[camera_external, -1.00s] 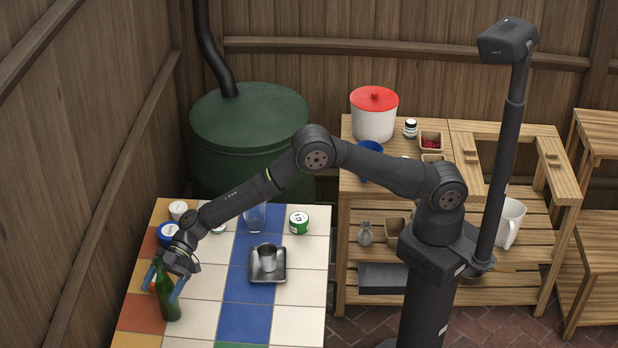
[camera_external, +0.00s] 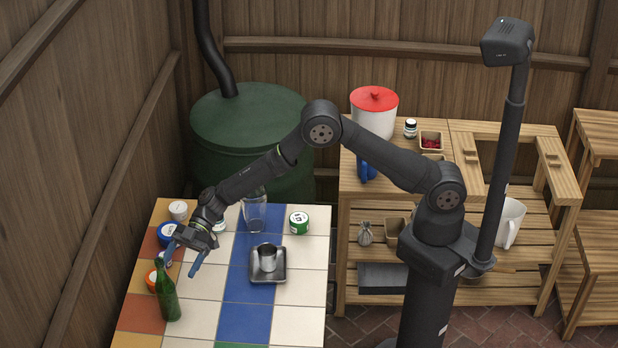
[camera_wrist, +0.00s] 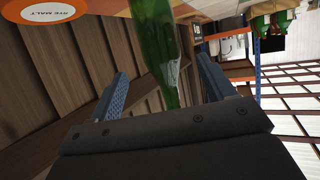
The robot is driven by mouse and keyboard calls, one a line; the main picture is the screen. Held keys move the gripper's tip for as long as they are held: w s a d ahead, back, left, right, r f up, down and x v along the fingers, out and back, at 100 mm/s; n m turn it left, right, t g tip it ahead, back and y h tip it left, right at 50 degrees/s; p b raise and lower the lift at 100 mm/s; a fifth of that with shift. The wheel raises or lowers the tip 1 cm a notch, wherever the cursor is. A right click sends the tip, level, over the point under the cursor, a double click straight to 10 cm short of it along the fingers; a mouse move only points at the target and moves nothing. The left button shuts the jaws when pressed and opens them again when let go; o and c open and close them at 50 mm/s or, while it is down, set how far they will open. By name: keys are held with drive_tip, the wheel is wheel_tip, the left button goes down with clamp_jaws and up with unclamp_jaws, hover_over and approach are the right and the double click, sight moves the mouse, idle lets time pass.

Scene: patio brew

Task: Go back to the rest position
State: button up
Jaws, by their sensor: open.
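My gripper (camera_external: 184,261) is open and empty above the left part of the tiled table (camera_external: 300,318). Its blue fingers are spread apart. A green bottle (camera_external: 168,296) stands upright on the table, just in front of and below the gripper. In the wrist view the bottle (camera_wrist: 157,45) shows between the spread fingers but beyond them, with a gap. An orange-lidded tin (camera_external: 152,279) is beside the bottle; its label reads "rye malt" in the wrist view (camera_wrist: 45,12).
A blue-lidded tin (camera_external: 168,233) and a white-lidded tin (camera_external: 178,210) sit near the gripper. A wooden fence closes off the left.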

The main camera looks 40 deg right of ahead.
sight(160, 288)
drive_tip(key=x, duration=1.1)
drive_tip(key=shift+s+a+f, duration=0.1)
drive_tip(key=shift+f, duration=0.15)
wheel_tip(160, 288, up, 4)
drive_tip(key=shift+r, duration=0.2)
drive_tip(key=w+d+r, duration=0.7)
drive_tip(key=d, duration=0.2)
drive_tip(key=d+m+t, duration=0.3)
drive_tip(key=d, duration=1.2)
drive_tip(key=s+a+f, duration=0.6)
drive_tip(key=a+f, duration=0.1)
drive_tip(key=a, duration=0.3)
drive_tip(key=shift+s+f+y, duration=0.2)
drive_tip(key=shift+s+y, duration=0.05)
drive_tip(key=shift+y, duration=0.15)
